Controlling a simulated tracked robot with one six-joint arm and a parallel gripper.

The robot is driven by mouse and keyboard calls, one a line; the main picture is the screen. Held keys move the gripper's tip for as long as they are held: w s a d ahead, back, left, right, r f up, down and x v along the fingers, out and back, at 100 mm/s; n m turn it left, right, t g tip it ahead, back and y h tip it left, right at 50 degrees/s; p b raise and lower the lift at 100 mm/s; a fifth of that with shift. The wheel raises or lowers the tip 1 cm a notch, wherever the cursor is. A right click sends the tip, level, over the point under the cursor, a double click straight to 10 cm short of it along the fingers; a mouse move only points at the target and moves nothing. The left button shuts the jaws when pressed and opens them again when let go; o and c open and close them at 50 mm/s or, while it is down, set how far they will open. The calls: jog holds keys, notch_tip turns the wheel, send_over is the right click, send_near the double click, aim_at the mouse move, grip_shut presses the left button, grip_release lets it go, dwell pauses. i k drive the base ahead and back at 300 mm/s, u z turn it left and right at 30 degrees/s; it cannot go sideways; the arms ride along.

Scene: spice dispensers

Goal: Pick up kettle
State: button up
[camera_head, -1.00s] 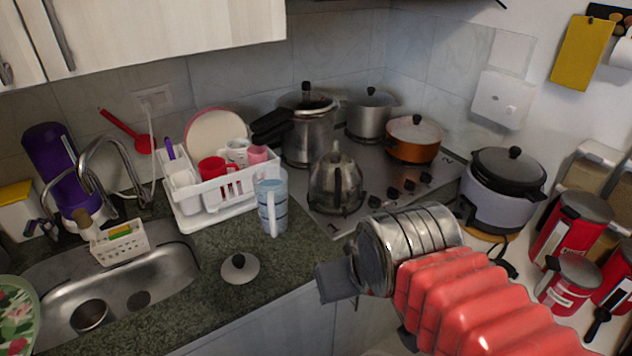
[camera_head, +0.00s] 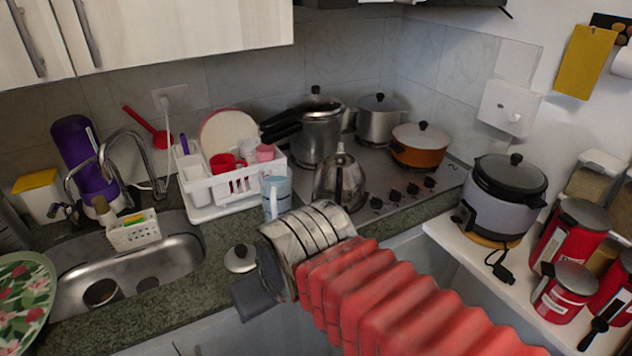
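The kettle (camera_head: 339,181) is a shiny metal one with a dark handle and a small knob on its lid. It stands upright at the front left of the stovetop. My gripper (camera_head: 250,298) is the dark grey end piece at the lower middle, in front of the counter edge and to the lower left of the kettle. It is apart from the kettle. Its fingers cannot be made out, so I cannot see whether it is open. My silver and red arm lies below the kettle and may hide the lowest part of it.
A rice cooker (camera_head: 500,210) stands on the right counter.

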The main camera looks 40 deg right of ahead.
aim_at(340, 174)
jog(key=u, duration=1.55)
jog(key=k, duration=0.65)
jog(key=z, duration=1.15)
jog(key=i, duration=0.5)
jog(key=z, duration=0.05)
